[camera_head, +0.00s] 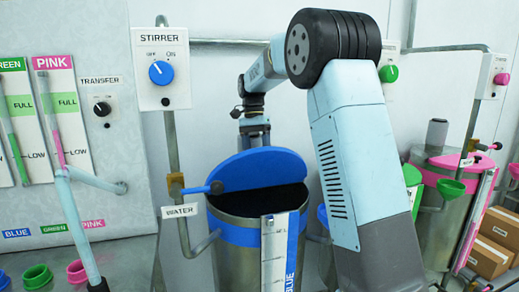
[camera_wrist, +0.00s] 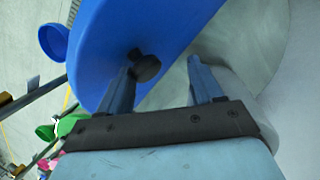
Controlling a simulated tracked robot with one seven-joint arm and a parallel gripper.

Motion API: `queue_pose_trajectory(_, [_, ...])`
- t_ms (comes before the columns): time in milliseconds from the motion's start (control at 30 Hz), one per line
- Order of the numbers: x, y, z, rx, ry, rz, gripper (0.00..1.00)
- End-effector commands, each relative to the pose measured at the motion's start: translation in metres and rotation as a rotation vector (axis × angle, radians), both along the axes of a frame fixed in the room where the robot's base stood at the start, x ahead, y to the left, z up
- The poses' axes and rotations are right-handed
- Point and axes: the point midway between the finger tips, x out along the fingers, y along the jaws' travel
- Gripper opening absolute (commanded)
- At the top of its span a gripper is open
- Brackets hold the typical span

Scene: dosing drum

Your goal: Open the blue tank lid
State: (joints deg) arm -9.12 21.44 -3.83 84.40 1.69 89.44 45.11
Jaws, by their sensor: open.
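The blue tank lid (camera_head: 262,168) is raised and tilted up over the blue-banded metal tank (camera_head: 235,262). The tank's dark opening shows beneath it. In the wrist view the lid (camera_wrist: 125,25) fills the upper left, with a dark round knob (camera_wrist: 147,68) on its face. My gripper (camera_wrist: 164,62) is open, with one finger beside the knob, overlapping it in view, and the other apart to the right. I cannot tell whether the finger touches it. In the head view my gripper (camera_head: 255,128) is behind the lid, its fingertips hidden.
The STIRRER panel (camera_head: 162,68) is on the wall above left of the tank. A WATER pipe (camera_head: 200,245) runs close to the tank's left side. A level gauge (camera_head: 275,250) is on its front. A pink-lidded tank (camera_head: 455,190) stands at right.

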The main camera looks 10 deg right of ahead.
Motion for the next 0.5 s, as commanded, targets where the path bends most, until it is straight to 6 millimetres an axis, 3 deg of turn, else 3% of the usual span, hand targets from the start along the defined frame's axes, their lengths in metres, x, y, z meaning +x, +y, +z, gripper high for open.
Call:
queue_pose_trajectory(33, [-0.0005,0.0016,-0.0075,0.001,0.013,0.002,0.60])
queue_pose_trajectory(500, [0.0021,-0.0041,-0.0012,-0.004,0.010,-0.004,0.61])
